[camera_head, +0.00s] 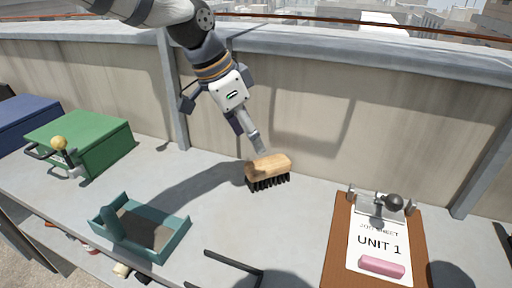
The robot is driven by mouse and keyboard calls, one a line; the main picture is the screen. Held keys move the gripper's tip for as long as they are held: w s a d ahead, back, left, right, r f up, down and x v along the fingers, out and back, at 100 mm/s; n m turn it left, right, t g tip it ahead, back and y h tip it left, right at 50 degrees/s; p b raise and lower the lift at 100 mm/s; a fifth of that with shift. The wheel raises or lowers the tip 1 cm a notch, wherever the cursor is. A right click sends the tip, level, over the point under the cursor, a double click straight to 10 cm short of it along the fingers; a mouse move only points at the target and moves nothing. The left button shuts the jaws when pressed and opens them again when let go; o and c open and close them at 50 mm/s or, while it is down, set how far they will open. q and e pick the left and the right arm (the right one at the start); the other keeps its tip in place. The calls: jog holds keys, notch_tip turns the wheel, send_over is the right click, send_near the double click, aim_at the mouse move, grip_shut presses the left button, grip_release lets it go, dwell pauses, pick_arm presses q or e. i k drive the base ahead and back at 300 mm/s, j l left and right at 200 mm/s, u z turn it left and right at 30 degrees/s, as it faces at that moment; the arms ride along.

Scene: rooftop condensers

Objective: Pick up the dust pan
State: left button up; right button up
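The dust pan (158,219) is a teal, shallow open tray with a raised teal grip at its left end. It rests on the grey ledge at the lower left, near the front edge, and nothing touches it. My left gripper (248,132) reaches down from the top, to the right of and beyond the dust pan. Its grey lower end meets or overlaps the top of a wooden brush (268,168) with black bristles. I cannot tell whether the fingers are closed on the brush.
A green box (90,140) and a blue box (25,118) stand at the left. A brown clipboard (338,250) with a "UNIT 1" sheet and a pink block (381,266) lies at the right. A concrete wall backs the ledge.

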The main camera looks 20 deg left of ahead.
aim_at(153, 235)
jog(key=k, duration=1)
